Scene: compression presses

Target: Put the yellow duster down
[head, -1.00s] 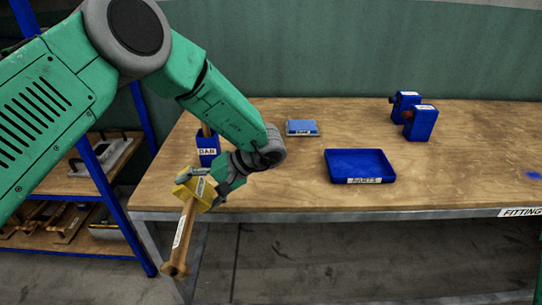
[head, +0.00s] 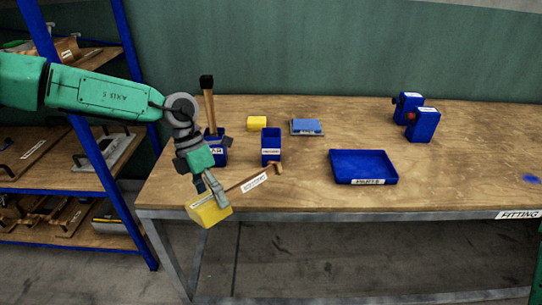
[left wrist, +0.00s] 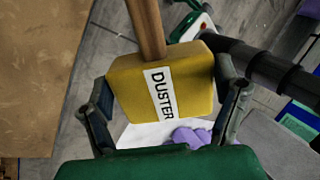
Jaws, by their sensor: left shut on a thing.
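The yellow duster (head: 210,212) is a yellow block with a long wooden handle and a white label; the left wrist view shows the word DUSTER on the block (left wrist: 185,75). My left gripper (head: 207,192) is shut on the block, with one finger on each side of it in the left wrist view (left wrist: 163,100). In the head view the block overlaps the bench's front left edge, and the handle points right across the bench top. In the left wrist view the block is beside the brown top, with floor below. My right gripper is not in view.
On the wooden bench (head: 300,192) stand a blue holder with a dark-headed mallet (head: 208,100), another blue holder (head: 271,150), a yellow block (head: 257,122), a blue block (head: 306,126), a blue tray (head: 363,166) and two blue devices (head: 422,126). A shelf rack (head: 95,160) stands left.

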